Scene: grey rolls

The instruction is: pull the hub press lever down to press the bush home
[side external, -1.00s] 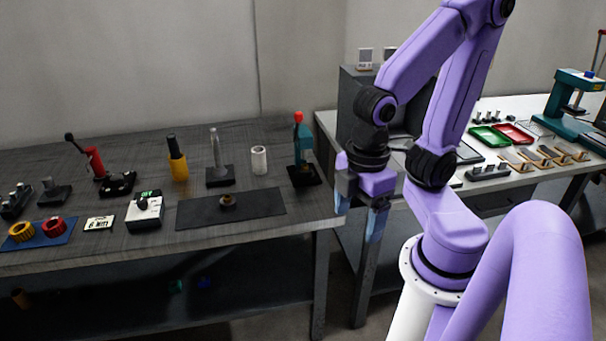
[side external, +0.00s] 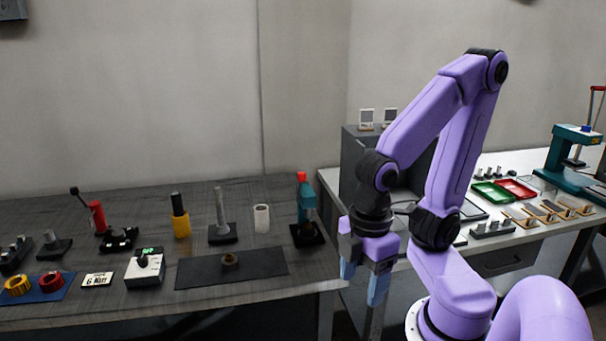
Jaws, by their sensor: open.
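A teal press (side external: 575,145) stands at the far right on the back table, with a red-topped lever (side external: 597,90) rising behind it. A red stand with a black-knobbed lever (side external: 97,215) is at the left of the front table. I cannot tell for certain which is the hub press. My gripper (side external: 362,282) points down, open and empty, by the front table's right end, far from both levers.
The front table (side external: 145,310) holds grey posts, a white roll (side external: 262,218), a yellow holder (side external: 180,222) and a teal bottle-like tool (side external: 305,207). The back table has green (side external: 491,193) and red (side external: 516,188) trays. A dark cabinet (side external: 357,165) stands behind my arm.

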